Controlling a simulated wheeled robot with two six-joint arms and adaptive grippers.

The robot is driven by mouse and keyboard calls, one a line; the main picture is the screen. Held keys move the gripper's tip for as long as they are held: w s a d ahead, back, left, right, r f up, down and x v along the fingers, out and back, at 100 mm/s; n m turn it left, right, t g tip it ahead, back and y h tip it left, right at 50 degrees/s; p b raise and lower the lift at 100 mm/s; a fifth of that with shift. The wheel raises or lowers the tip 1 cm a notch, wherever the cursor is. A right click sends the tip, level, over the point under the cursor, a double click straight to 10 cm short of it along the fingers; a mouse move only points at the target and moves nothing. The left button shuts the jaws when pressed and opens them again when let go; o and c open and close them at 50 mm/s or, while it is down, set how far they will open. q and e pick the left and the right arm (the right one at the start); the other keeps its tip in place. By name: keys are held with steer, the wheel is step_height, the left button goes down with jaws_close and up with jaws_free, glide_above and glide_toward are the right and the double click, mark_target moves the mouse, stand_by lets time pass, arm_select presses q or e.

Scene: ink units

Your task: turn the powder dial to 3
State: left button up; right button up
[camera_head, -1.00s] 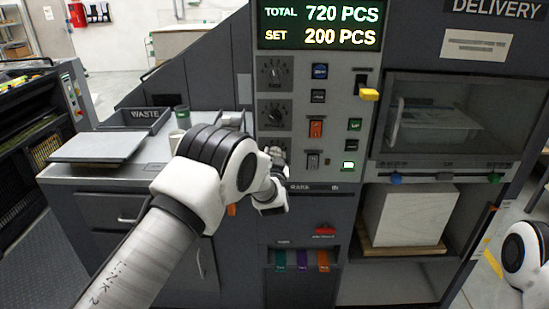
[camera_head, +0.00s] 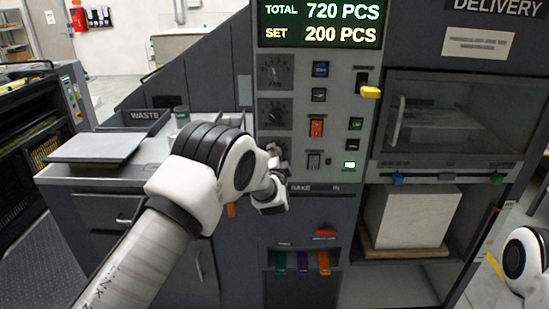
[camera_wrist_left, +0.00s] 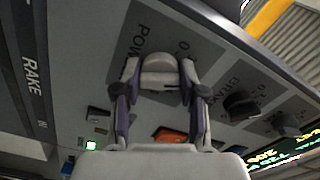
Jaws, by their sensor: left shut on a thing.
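The powder dial (camera_wrist_left: 159,73) is a rounded knob on a grey plate, with "POW" and a "0" readable beside it in the left wrist view. My left gripper (camera_wrist_left: 160,78) is shut on the knob, one finger on each side. In the head view my left gripper (camera_head: 276,153) is at the lowest of three stacked dials and hides most of it. The dial's pointer and most of its scale numbers are not readable. My right gripper is out of view; only part of that arm shows at the right edge.
Two more dials (camera_head: 274,72) (camera_head: 274,115) sit above the powder dial. An orange switch (camera_head: 316,128) and several buttons are close on its right. A yellow-handled lever (camera_head: 370,92) sticks out farther right. The grey counter (camera_head: 75,172) lies under my left arm.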

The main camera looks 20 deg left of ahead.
arm_select(q)
steer(key=m, duration=0.3)
steer(key=shift+r+m, duration=0.1)
steer(key=shift+m, duration=2.2)
steer(key=o, duration=1.1)
steer(key=shift+o, duration=0.2)
steer(key=v, duration=1.2)
